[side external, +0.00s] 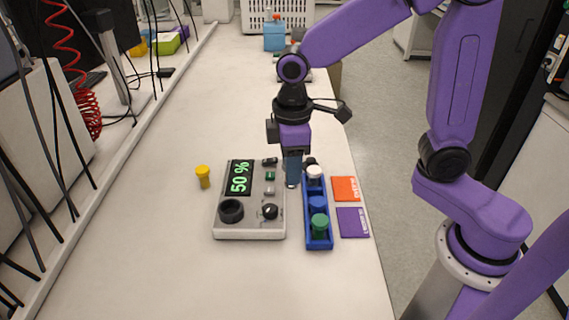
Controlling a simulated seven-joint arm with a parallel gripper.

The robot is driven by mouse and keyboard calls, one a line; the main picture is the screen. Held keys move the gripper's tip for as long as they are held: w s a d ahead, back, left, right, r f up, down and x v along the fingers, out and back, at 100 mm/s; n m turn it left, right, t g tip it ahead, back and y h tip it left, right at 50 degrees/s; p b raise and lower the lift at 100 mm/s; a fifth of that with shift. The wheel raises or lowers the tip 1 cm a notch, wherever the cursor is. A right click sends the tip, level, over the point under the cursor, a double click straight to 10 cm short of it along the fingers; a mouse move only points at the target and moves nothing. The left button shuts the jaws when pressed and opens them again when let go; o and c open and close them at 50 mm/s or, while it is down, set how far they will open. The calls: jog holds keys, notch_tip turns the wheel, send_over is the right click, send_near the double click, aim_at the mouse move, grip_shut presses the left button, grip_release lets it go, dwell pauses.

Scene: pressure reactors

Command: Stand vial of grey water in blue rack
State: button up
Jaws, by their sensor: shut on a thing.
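My gripper (292,161) points down beside the left edge of the blue rack (318,242), near its far half. It is shut on a slim grey-blue vial (292,175) that hangs upright below the jaws. The vial's top is hidden by the gripper, and I cannot tell its exact height above the table. The rack holds a white-capped vial (314,173), a blue-capped vial (317,204) and a green-capped vial (319,224). A dark shape behind the white cap is too small to make out. A gap shows between the white and blue caps.
A grey device (250,229) reading 50 % stands left of the rack, close by. A yellow-capped vial (203,176) stands left of it. An orange card (346,189) and a purple card (352,222) lie right of the rack. The front left table is clear.

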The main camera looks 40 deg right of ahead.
jog(key=shift+w+d+f+m, duration=0.45)
jog(key=shift+d+f+m, duration=1.55)
jog(key=shift+m, duration=0.75)
jog(key=shift+w+d+f+m, duration=0.4)
jog(key=shift+d+f+m, duration=1.55)
jog(key=shift+m, duration=0.85)
jog(key=shift+w+d+f+m, duration=0.45)
jog(key=shift+d+f+m, duration=1.55)
jog(key=shift+m, duration=0.75)
jog(key=shift+f, duration=0.1)
jog(key=shift+f, duration=1.35)
jog(key=shift+f, duration=0.3)
jog(key=o, duration=1.7)
jog(key=shift+c, duration=0.2)
